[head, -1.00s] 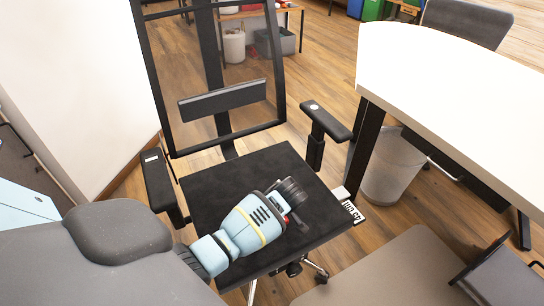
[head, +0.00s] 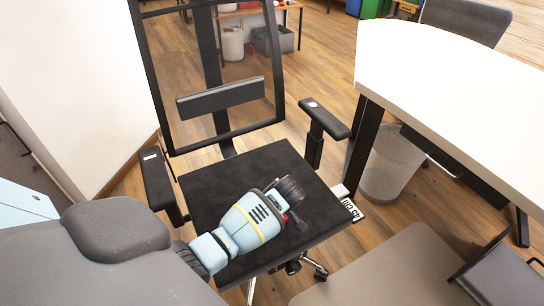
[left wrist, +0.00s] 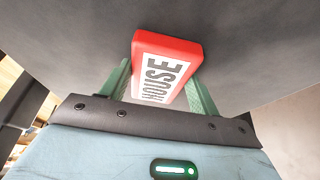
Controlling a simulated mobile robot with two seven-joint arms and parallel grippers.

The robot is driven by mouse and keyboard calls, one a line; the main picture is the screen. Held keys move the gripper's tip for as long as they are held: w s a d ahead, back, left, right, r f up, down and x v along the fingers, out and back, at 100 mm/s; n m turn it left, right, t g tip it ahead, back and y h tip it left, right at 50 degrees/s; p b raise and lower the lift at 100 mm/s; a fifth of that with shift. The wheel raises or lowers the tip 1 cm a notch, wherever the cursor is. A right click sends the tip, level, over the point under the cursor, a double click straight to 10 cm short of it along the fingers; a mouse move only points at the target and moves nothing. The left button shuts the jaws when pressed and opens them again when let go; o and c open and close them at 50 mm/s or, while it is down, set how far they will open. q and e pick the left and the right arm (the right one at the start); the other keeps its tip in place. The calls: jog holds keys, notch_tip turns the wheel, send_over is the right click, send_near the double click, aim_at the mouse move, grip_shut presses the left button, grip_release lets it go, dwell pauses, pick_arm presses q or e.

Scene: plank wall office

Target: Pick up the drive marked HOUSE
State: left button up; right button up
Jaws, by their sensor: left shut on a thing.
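The red drive (left wrist: 166,68) has a white label that reads HOUSE. In the left wrist view it sits between the two green fingers of my left gripper (left wrist: 166,88), which is shut on it. In the head view my left gripper (head: 297,212) is low over the right part of the black chair seat (head: 225,185). The hand hides nearly all of the drive there. I cannot tell whether the drive still touches the seat. My right gripper is not in view.
A small item with a black-and-white label (head: 350,208) is at the seat's right edge. The chair's armrests (head: 325,120) and backrest (head: 222,98) rise around the seat. A white table (head: 460,100) stands to the right, with a wire bin (head: 390,170) under it.

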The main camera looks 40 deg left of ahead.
pick_arm(q)
jog(key=shift+r, duration=0.55)
jog(key=p+v, duration=0.1)
jog(key=v, duration=0.2)
jog(key=shift+a+p, duration=0.1)
jog(key=shift+p, duration=0.25)
jog(key=s+d+p, duration=0.1)
jog(key=s+d, duration=0.2)
jog(key=d, duration=0.3)
jog(key=s+d+r+p, duration=0.1)
jog(key=s+d, duration=0.3)
jog(key=d, duration=0.3)
